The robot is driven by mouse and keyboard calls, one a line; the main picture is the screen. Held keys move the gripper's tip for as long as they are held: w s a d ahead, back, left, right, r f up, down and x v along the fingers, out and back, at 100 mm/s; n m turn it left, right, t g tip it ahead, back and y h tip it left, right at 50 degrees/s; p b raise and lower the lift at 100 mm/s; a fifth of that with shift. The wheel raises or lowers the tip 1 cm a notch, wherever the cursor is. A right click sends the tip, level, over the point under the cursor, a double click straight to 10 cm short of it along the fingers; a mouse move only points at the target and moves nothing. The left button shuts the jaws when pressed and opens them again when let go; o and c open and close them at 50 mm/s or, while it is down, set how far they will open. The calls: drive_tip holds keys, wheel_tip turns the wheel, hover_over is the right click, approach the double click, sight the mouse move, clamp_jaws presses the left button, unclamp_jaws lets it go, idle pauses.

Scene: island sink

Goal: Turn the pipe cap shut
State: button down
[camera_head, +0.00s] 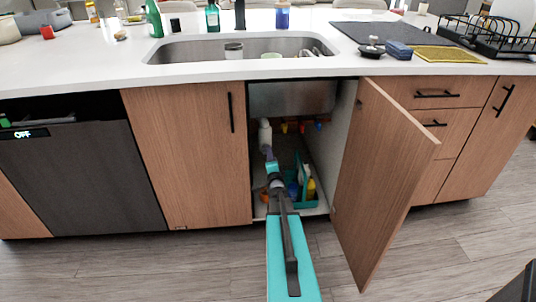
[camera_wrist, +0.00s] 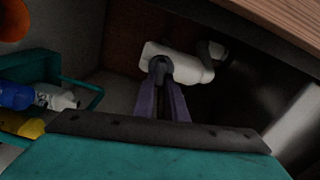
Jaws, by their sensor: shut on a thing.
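The white pipe (camera_head: 265,130) hangs below the sink inside the open cabinet, and it shows near the top middle of the wrist view (camera_wrist: 188,66). My gripper (camera_head: 268,154) reaches into the cabinet from the front. In the wrist view its purple fingers (camera_wrist: 160,80) are close together at a rounded dark grey piece against the pipe, which I take to be the pipe cap (camera_wrist: 161,68). The fingers are shut on it. Their tips partly hide the cap, and its thread and how far it is turned cannot be seen.
The open cabinet door (camera_head: 382,180) stands to the right of my arm. A teal caddy (camera_head: 306,200) with bottles is on the cabinet floor, and it shows at left in the wrist view (camera_wrist: 78,84). The sink bowl (camera_head: 293,98) is above the pipe. A cabinet wall is close beside my arm.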

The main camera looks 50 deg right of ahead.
drive_tip(key=shift+w+m+p, duration=0.1)
drive_tip(key=shift+m+p, duration=0.25)
drive_tip(key=shift+m, duration=0.65)
drive_tip(key=c, duration=1.8)
unclamp_jaws()
drive_tip(key=shift+f, duration=0.1)
drive_tip(key=shift+s+a, duration=0.1)
drive_tip(key=shift+s, duration=0.1)
drive_tip(key=p+v, duration=0.1)
drive_tip(key=v, duration=1.2)
drive_tip(key=shift+s+a+p, duration=0.15)
drive_tip(key=shift+p, duration=0.2)
